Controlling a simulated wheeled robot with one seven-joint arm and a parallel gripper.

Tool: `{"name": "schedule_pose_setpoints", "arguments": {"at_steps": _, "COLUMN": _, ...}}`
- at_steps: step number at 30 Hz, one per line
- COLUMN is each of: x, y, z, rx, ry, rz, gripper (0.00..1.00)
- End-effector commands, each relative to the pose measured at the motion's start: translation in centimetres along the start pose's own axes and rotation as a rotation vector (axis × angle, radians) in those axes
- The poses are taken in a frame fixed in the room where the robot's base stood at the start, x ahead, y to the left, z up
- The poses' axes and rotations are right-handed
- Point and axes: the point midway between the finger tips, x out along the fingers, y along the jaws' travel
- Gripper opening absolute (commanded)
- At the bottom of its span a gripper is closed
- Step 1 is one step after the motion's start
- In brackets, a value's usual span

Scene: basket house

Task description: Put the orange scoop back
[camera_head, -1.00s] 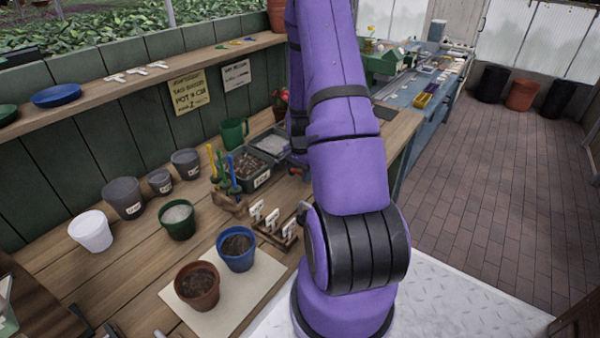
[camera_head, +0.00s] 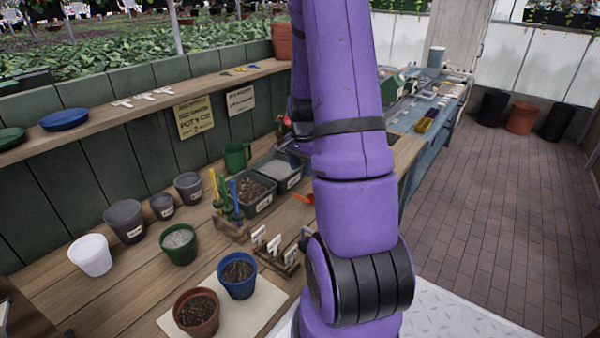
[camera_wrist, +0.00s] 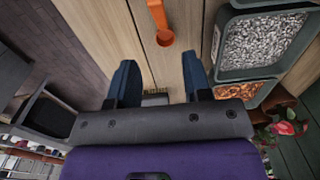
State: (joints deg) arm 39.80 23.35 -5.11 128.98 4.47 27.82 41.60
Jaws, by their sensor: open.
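The orange scoop (camera_head: 304,198) lies on the wooden bench beside the trays, partly hidden by my arm in the head view. In the wrist view the scoop (camera_wrist: 164,32) lies on the planks beyond the fingertips, its bowl end nearer them and its handle running off the top edge. My gripper (camera_wrist: 158,76) is open and empty, apart from the scoop. A tray of grey gravel (camera_wrist: 222,45) and a tray of brown chips (camera_wrist: 258,104) are to the right in the wrist view.
A wooden holder (camera_head: 232,229) with coloured tools stands left of the trays. A rack of white labels (camera_head: 290,264), a blue pot (camera_head: 238,288) and a terracotta pot (camera_head: 190,325) are nearer. Several pots line the back. A red-flowered plant (camera_wrist: 288,128) is near the trays.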

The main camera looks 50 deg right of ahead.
Motion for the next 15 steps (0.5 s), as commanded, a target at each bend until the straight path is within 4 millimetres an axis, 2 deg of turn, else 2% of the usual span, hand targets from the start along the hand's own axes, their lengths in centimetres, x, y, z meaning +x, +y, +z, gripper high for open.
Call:
{"name": "schedule_pose_setpoints", "arguments": {"at_steps": 5, "x": -2.4, "y": -0.8, "z": 1.4, "rx": -0.066, "ry": 0.013, "rz": -0.021, "gripper": 0.45}}
{"name": "schedule_pose_setpoints", "arguments": {"at_steps": 8, "x": -5.0, "y": -1.6, "z": 3.5, "rx": -0.157, "ry": 0.029, "rz": -0.047, "gripper": 0.45}}
{"name": "schedule_pose_setpoints", "arguments": {"at_steps": 15, "x": -12.0, "y": -2.5, "z": 10.1, "rx": -0.431, "ry": 0.075, "rz": -0.114, "gripper": 0.45}}
